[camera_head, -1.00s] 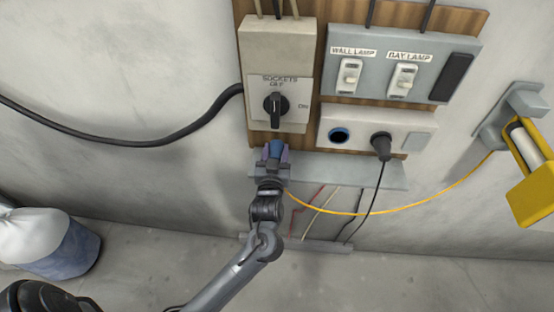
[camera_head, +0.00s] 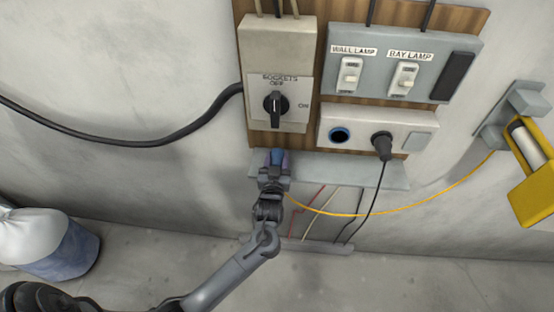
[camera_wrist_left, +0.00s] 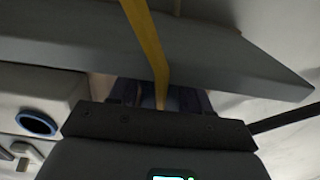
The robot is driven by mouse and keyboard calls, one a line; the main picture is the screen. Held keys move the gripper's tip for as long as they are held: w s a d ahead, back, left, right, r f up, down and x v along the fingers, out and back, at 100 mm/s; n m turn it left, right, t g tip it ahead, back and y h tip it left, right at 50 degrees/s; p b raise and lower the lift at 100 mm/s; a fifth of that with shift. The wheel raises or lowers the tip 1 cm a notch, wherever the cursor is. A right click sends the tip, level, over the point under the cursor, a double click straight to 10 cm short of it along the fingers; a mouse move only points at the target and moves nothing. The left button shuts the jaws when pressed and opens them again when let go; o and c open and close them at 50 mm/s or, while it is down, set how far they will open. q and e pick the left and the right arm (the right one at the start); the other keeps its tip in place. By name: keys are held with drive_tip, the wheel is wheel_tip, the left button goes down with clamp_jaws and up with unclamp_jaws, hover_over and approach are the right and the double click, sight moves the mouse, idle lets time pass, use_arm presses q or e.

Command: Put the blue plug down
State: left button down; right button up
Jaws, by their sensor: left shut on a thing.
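The blue plug (camera_head: 278,157) is at the tip of my left gripper (camera_head: 275,168), over the left end of the grey shelf (camera_head: 340,172). My left gripper is shut on the plug. In the left wrist view the gripper (camera_wrist_left: 165,98) is mostly hidden behind its own dark body, and the shelf (camera_wrist_left: 230,60) crosses above it. The yellow cable (camera_wrist_left: 148,45) runs up past the shelf there. I cannot tell whether the plug touches the shelf. The right gripper does not show.
The blue-ringed socket (camera_head: 339,136) is empty; a black plug (camera_head: 381,145) fills the one beside it. The sockets switch (camera_head: 275,104) is above my gripper. A yellow reel (camera_head: 535,170) hangs at the right. The shelf's middle is clear.

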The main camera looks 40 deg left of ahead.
use_arm(q)
drive_tip(key=shift+f+b, duration=0.3)
drive_tip(key=shift+f, duration=0.3)
drive_tip(key=c, duration=0.5)
unclamp_jaws()
drive_tip(key=shift+r+p, duration=0.3)
drive_tip(key=shift+r, duration=0.3)
drive_tip(key=v, duration=1.2)
